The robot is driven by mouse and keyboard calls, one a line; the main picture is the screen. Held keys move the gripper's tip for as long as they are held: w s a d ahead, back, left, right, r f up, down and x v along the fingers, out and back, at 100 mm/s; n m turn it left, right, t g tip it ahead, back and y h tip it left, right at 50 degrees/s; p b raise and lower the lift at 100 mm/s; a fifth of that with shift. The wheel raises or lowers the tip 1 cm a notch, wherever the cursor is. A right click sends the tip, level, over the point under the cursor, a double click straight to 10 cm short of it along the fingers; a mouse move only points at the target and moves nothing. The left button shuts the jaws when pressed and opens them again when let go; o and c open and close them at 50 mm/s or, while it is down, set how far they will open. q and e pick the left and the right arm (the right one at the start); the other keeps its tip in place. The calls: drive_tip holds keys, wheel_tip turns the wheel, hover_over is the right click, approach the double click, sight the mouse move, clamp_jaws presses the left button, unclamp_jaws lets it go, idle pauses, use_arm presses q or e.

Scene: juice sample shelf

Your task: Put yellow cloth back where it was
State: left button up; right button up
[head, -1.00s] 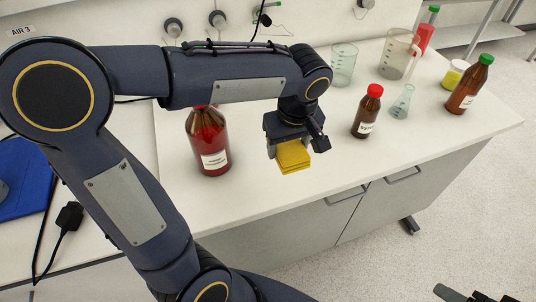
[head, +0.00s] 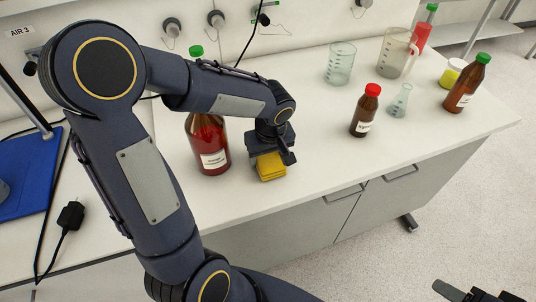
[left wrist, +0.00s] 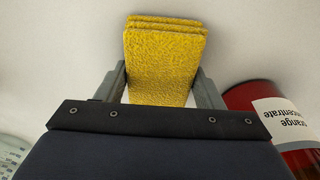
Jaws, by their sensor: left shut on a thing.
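The yellow cloth (head: 270,167) is a folded, layered block in the head view, just right of a large red bottle. My left gripper (head: 268,155) is shut on it from above, at or close to the white bench top; I cannot tell whether the cloth touches the bench. In the left wrist view the cloth (left wrist: 163,62) sits between the two grey fingers, its folded layers showing at the far end. My right gripper (head: 475,294) shows only in part at the lower right edge of the head view, over the floor, away from the bench.
The red bottle (head: 208,145) stands close left of the cloth; its label also shows in the left wrist view (left wrist: 283,122). A brown bottle (head: 365,112), small flask (head: 400,101), beaker (head: 340,64) and jug (head: 396,54) stand to the right. The bench front between is clear.

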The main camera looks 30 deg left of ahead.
sight(270, 161)
use_arm(q)
drive_tip(key=shift+f, duration=0.1)
drive_tip(key=shift+f+b, duration=0.15)
drive_tip(key=shift+b, duration=0.15)
drive_tip(key=o, duration=0.9)
drive_tip(key=shift+o, duration=0.2)
wheel_tip(270, 161, up, 12)
drive_tip(key=s+d, duration=0.1)
drive_tip(key=s+d+f+m+t+h, duration=0.1)
drive_tip(key=s+m, duration=0.3)
drive_tip(key=s, duration=0.4)
drive_tip(key=s+d+f+m+t+h, duration=0.1)
drive_tip(key=s+d+m+t+h, duration=0.1)
drive_tip(key=s, duration=0.5)
drive_tip(key=shift+s+f+m+t+h+p, duration=0.25)
drive_tip(key=shift+s+m+t+h+p, duration=0.15)
drive_tip(key=shift+m+t+h, duration=0.5)
